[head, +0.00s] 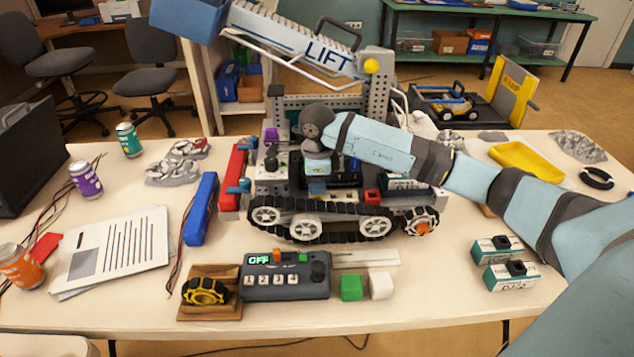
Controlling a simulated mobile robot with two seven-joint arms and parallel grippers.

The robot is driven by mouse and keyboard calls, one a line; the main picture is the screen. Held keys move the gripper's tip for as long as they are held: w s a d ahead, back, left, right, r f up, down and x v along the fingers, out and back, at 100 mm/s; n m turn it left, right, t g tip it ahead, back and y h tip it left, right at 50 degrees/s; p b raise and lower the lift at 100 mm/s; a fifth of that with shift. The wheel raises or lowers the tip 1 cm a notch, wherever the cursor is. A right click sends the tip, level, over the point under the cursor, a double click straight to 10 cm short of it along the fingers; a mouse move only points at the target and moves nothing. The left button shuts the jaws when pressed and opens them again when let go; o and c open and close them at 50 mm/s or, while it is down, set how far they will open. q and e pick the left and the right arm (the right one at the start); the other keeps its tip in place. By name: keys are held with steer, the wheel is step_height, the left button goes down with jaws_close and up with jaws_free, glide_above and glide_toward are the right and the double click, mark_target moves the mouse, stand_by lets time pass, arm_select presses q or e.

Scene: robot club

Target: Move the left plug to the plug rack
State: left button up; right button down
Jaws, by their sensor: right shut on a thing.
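My right gripper (317,170) points down over the middle of the tracked robot (320,215). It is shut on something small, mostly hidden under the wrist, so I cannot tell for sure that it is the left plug. Small blue connector-like pieces (240,187) sit by the red block (234,178) at the tracked robot's left side. A purple-topped part (271,140) stands upright on its left deck. I cannot clearly pick out the plug rack. My left gripper is not in view.
In front are a control box (285,282) reading OFF, a wooden tray (208,317), and green (351,287) and white (381,285) cubes. The raised LIFT arm (290,40) stands behind.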

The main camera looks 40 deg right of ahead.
steer(key=shift+f, duration=0.25)
stand_by(0.5)
steer(key=c, duration=0.9)
jaws_free()
steer(key=shift+r, duration=0.15)
steer(key=shift+r+p, duration=1.8)
steer(key=shift+r, duration=1.55)
